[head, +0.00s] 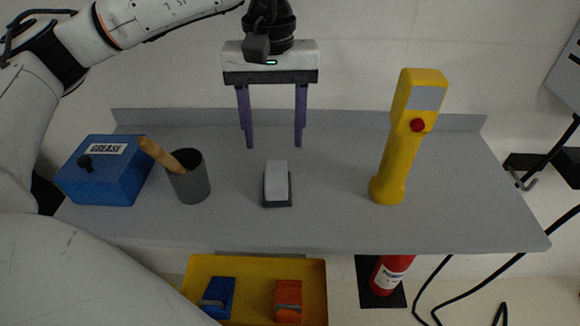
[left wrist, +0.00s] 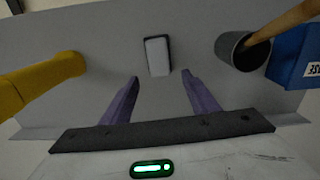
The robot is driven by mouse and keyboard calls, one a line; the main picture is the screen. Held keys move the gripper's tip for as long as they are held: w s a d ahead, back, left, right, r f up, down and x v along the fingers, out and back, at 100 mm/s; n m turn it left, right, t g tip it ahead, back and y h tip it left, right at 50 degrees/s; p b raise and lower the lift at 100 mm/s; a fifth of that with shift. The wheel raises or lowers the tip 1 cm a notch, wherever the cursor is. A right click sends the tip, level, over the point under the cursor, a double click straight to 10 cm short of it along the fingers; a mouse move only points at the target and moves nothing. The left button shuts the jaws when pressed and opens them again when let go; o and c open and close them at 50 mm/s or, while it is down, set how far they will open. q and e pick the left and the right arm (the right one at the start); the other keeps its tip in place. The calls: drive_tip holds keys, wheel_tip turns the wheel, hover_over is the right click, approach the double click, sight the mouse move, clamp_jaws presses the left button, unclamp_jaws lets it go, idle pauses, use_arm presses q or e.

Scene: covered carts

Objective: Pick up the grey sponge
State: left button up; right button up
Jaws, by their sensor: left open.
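The grey sponge (head: 277,181) is a light grey block on a dark base, lying on the grey cart top (head: 330,226) near its middle. It also shows in the left wrist view (left wrist: 157,56), ahead of the fingertips and roughly between their lines. My left gripper (head: 273,146) has two purple fingers pointing down, spread apart with nothing between them. It is above and behind the sponge in the head view, not touching it. The fingers show in the left wrist view (left wrist: 160,75) too. My right gripper is in neither view.
A grey cup (head: 189,178) with a wooden handle and a blue GREASE box (head: 105,172) stand left of the sponge. A tall yellow device (head: 395,160) with a red button stands right. A yellow tray (head: 254,264) with blue and orange items sits below the front edge.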

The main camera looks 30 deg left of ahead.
sight(276, 170)
use_arm(q)
drive_tip(key=shift+s+f, duration=0.2)
drive_tip(key=shift+f, duration=0.4)
drive_tip(key=shift+s+f, duration=0.2)
drive_tip(key=shift+f, duration=0.4)
drive_tip(key=shift+d+f+p, duration=0.15)
drive_tip(key=shift+f+p, duration=0.15)
drive_tip(key=shift+f, duration=1.25)
drive_tip(key=shift+d+f+p, duration=0.15)
drive_tip(key=shift+f+p, duration=0.1)
drive_tip(key=shift+f, duration=1.25)
drive_tip(key=c, duration=1.2)
drive_tip(key=shift+r+b, duration=0.35)
drive_tip(key=shift+r, duration=4.7)
